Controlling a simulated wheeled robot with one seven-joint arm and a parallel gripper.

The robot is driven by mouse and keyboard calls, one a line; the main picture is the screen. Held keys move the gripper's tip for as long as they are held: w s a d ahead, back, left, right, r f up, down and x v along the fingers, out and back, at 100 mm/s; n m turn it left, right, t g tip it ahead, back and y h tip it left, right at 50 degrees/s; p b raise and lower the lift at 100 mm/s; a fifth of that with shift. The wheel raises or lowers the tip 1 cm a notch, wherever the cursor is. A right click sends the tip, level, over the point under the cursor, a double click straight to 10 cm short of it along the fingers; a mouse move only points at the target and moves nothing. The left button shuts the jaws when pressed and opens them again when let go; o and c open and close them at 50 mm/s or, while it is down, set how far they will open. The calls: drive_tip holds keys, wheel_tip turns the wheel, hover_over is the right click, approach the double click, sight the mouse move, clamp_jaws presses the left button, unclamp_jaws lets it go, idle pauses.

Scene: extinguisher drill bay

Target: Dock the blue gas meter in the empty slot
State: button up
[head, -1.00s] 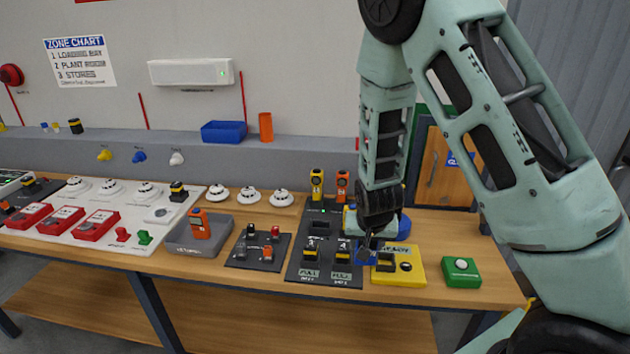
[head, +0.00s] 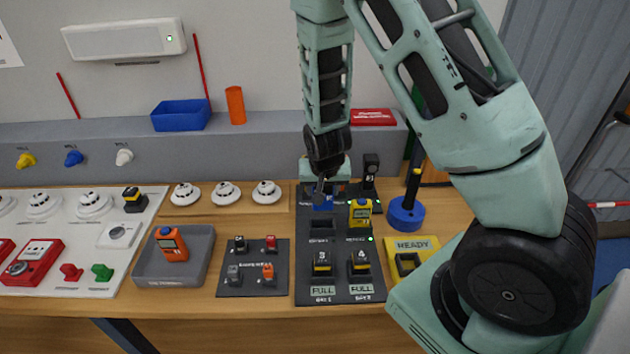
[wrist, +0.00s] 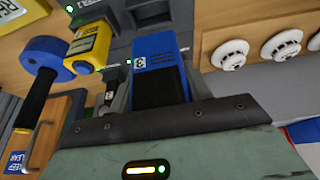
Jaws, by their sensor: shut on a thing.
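My gripper (head: 322,188) is shut on the blue gas meter (head: 322,202), holding it over the back left of the dark dock (head: 340,291). In the wrist view the blue meter (wrist: 155,58) sits between the two fingers, its label facing the camera. A dark, empty-looking slot (head: 322,228) lies just in front of the held meter in the head view. A yellow meter (head: 360,212) stands in the slot beside it, near a green light. Whether the blue meter touches the dock is hidden.
Two units marked FULL (head: 322,262) fill the dock's front row. A dark upright device (head: 371,170) and a blue round base with a black handle (head: 406,214) stand close on the right.

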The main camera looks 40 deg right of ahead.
sight(323, 209)
drive_tip(key=shift+f+b, duration=2.15)
drive_tip(key=shift+f, duration=0.5)
drive_tip(key=shift+f+b, duration=1.4)
drive_tip(key=shift+f, duration=0.35)
idle(0.4)
drive_tip(key=o, duration=1.5)
drive_tip(key=shift+s, duration=0.1)
drive_tip(key=shift+r, duration=0.1)
drive_tip(key=shift+r+p, duration=2.95)
drive_tip(key=shift+r, duration=0.5)
